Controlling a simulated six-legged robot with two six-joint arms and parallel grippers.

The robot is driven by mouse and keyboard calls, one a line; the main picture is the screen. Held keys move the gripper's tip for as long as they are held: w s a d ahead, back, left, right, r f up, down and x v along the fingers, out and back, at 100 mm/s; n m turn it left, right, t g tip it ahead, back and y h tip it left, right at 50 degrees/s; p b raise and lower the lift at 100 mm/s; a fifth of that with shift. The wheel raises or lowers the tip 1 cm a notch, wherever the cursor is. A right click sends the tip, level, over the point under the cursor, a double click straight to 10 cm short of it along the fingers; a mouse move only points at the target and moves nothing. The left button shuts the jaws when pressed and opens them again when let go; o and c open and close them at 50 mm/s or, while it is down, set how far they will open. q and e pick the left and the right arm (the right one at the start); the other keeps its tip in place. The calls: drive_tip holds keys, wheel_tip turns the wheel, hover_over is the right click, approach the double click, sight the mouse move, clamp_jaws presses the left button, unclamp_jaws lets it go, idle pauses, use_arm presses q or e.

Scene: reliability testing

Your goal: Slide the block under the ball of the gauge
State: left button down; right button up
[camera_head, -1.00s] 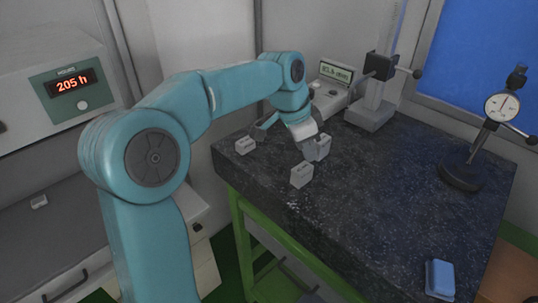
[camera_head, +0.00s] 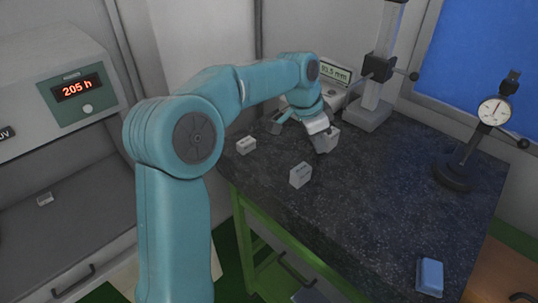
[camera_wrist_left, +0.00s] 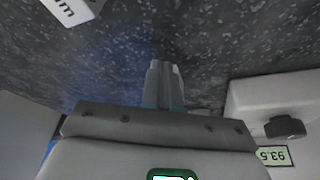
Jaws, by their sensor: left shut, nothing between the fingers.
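Three pale grey blocks are on the dark stone slab. One block (camera_head: 334,138) stands at my left gripper (camera_head: 322,145), on its right side and just in front of the height gauge; touching or slightly apart, I cannot tell. My left gripper is shut and empty, pointing down close to the slab. Its closed fingers (camera_wrist_left: 164,80) also show in the left wrist view. A block with printed lettering (camera_wrist_left: 72,8) shows there at the upper left. My right gripper is not in view.
A second block (camera_head: 300,176) lies nearer the front edge and a third (camera_head: 246,145) near the left corner. A dial gauge stand (camera_head: 453,178) and a blue block (camera_head: 430,277) are on the right. The slab's (camera_head: 380,210) middle is clear.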

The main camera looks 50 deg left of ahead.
use_arm(q)
drive_tip(key=shift+w+a+r+p, duration=0.1)
drive_tip(key=shift+w+a+p, duration=0.05)
drive_tip(key=shift+w+p, duration=0.95)
drive_tip(key=shift+w+a+r+p, duration=0.1)
drive_tip(key=shift+w+p, duration=0.9)
drive_tip(key=shift+w, duration=0.2)
drive_tip(key=shift+f, duration=0.2)
drive_tip(key=shift+s+d+r+p, duration=0.1)
drive_tip(key=shift+s+r+p, duration=0.2)
drive_tip(key=shift+r, duration=0.4)
drive_tip(key=shift+s+r+p, duration=0.2)
drive_tip(key=shift+s+r, duration=0.2)
drive_tip(key=shift+r, duration=0.3)
drive_tip(key=shift+s+d+r+p, duration=0.1)
drive_tip(key=shift+s+r+p, duration=0.2)
drive_tip(key=shift+r, duration=0.4)
drive_tip(key=shift+a+f, duration=0.1)
drive_tip(key=shift+s, duration=0.1)
